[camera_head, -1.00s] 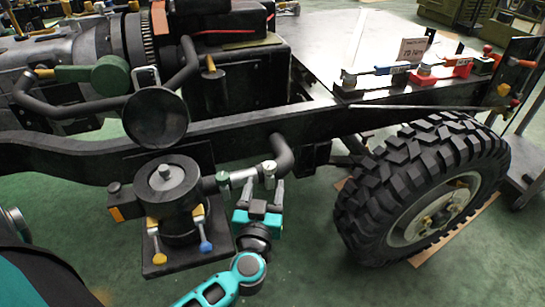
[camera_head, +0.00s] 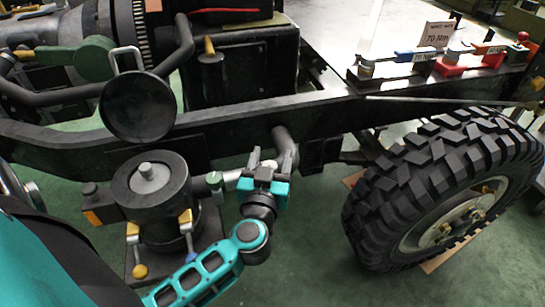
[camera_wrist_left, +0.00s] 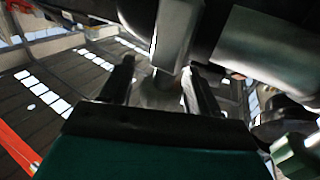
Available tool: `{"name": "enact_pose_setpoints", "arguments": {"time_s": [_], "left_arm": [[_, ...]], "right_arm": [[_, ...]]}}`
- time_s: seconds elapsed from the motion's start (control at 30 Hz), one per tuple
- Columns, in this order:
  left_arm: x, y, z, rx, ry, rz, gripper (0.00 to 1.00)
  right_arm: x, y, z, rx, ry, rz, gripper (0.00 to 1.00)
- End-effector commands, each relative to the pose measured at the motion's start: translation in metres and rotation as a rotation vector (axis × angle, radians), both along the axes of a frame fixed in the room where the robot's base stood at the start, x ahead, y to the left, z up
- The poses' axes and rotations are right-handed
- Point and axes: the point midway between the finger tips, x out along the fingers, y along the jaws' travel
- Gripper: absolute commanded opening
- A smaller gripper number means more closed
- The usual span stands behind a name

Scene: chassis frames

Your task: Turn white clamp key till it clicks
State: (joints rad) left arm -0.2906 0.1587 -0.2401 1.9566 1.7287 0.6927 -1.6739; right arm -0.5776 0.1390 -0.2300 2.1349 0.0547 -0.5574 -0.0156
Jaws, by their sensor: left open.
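The white clamp key shows in the left wrist view as a pale flat piece (camera_wrist_left: 172,38) hanging between my finger tips. In the head view my gripper largely hides it, at the right end of the light pipe (camera_head: 233,178) beside the black hose elbow. My left gripper (camera_head: 271,159) points up at this joint from below, with its fingers apart. In the left wrist view the gripper (camera_wrist_left: 160,78) has one finger on each side of the key, with gaps visible. A green clamp (camera_head: 214,181) sits at the pipe's other end. My right gripper is not in view.
The black frame rail (camera_head: 225,135) runs above. A big tyre (camera_head: 440,185) stands to the right. Green floor (camera_head: 310,250) between them is free.

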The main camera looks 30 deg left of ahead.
Motion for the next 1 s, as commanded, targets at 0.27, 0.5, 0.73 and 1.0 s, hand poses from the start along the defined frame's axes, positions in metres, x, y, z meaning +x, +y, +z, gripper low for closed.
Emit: {"name": "enact_pose_setpoints", "arguments": {"time_s": [0.27,0.5,0.73,1.0], "left_arm": [[0.000,0.000,0.000,0.000,0.000,0.000,0.49],[0.000,0.000,0.000,-0.001,0.000,0.000,0.26],[0.000,0.000,0.000,-0.001,0.000,0.000,0.10],[0.000,0.000,0.004,0.004,0.002,-0.059,0.10]], "right_arm": [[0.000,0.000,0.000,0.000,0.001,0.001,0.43],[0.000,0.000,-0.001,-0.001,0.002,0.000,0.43],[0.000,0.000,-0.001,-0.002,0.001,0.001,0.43],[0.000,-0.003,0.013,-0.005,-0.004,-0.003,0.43]]}}
